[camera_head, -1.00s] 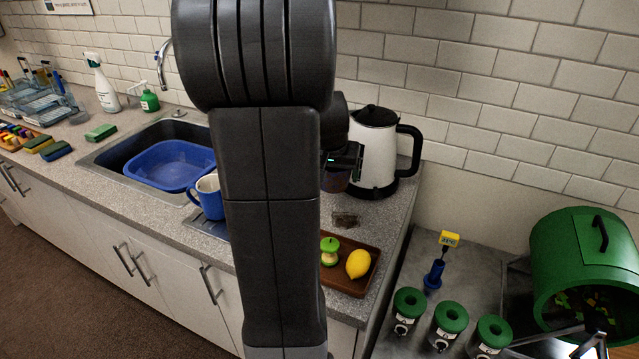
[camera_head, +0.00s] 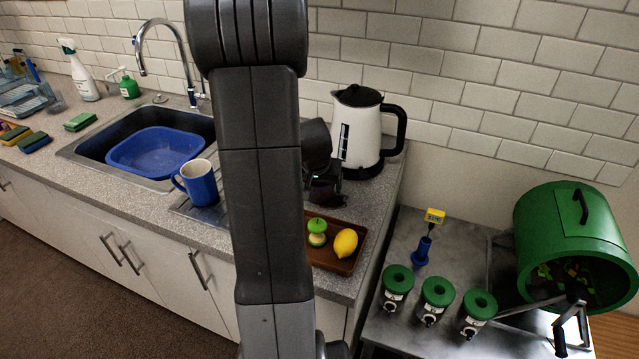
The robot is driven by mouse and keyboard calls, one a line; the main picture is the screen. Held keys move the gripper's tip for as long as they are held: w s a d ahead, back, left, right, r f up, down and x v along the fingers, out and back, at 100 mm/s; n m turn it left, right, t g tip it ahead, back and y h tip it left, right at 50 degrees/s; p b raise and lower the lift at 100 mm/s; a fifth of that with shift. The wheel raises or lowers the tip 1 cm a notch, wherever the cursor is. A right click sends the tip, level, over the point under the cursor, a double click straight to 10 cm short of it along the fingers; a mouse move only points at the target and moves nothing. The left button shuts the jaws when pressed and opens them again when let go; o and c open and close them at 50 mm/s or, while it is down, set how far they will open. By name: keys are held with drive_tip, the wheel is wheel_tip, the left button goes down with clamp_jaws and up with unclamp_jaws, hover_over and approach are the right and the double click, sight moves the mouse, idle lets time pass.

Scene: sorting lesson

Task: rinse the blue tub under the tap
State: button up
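The blue tub (camera_head: 157,150) sits inside the dark sink basin (camera_head: 98,139) at the left. The chrome tap (camera_head: 166,33) arches up behind the sink, its spout over the back left of the basin. My gripper (camera_head: 322,194) is partly hidden behind my own arm, low over the counter in front of the kettle, well to the right of the tub. I cannot make out its fingers or whether it holds anything.
A blue mug (camera_head: 200,186) stands on the drainer right of the tub. A white kettle (camera_head: 358,137) stands behind my gripper. A green drum (camera_head: 555,222) stands at the right.

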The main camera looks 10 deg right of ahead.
drive_tip(key=shift+f, duration=0.2)
drive_tip(key=o, duration=0.9)
drive_tip(key=shift+r, duration=0.15)
drive_tip(key=shift+s+a+r, duration=0.1)
drive_tip(key=shift+r, duration=0.4)
drive_tip(key=v, duration=1.1)
drive_tip(key=shift+s, duration=0.15)
